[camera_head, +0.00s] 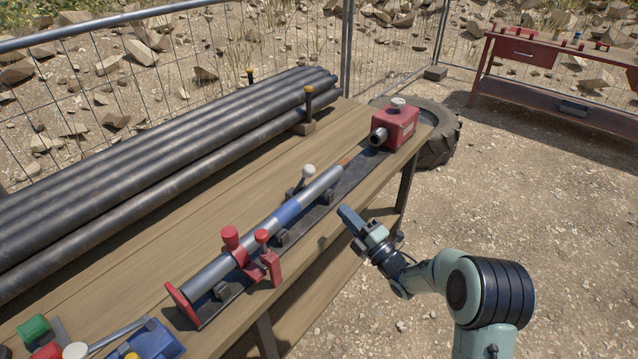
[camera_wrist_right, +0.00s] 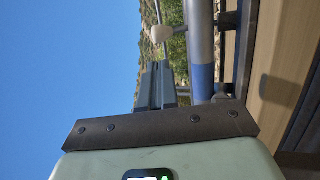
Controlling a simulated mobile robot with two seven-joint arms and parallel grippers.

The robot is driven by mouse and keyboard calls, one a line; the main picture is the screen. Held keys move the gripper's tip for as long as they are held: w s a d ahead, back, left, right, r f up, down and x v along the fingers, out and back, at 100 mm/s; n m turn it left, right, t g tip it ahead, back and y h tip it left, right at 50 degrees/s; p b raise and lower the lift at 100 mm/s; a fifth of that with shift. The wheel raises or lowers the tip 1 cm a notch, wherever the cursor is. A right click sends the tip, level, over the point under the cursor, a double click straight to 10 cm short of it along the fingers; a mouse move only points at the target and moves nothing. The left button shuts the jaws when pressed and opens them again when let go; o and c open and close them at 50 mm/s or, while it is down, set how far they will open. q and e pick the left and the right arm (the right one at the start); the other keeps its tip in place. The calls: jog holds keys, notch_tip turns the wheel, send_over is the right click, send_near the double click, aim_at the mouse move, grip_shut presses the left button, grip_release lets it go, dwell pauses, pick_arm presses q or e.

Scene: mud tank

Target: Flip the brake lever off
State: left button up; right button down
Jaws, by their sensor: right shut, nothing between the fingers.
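A lever with a white knob (camera_head: 308,171) stands beside a grey pipe with a blue band (camera_head: 290,211) on the wooden table. I cannot tell for certain whether it is the brake lever. The white knob (camera_wrist_right: 162,33) also shows in the right wrist view, beyond the fingers and left of the pipe. My right gripper (camera_head: 346,213) is shut and empty, near the table's front edge, to the right of the pipe and apart from the lever. Its fingers (camera_wrist_right: 155,85) point toward the knob in the wrist view. My left gripper is not in view.
Red clamps (camera_head: 231,239) hold the pipe's near end. A red box (camera_head: 396,126) stands at the rail's far end. Several dark pipes (camera_head: 150,160) lie along the back. A blue device (camera_head: 155,341) sits at lower left. Open ground lies right of the table.

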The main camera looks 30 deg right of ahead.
aim_at(311, 175)
pick_arm(q)
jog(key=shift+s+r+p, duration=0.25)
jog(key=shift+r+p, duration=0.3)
jog(key=shift+p, duration=0.1)
pick_arm(e)
jog(key=x, duration=1.1)
jog(key=shift+w, duration=0.15)
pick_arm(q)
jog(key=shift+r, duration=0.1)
pick_arm(e)
jog(key=shift+a+r, duration=0.1)
jog(key=shift+r, duration=0.05)
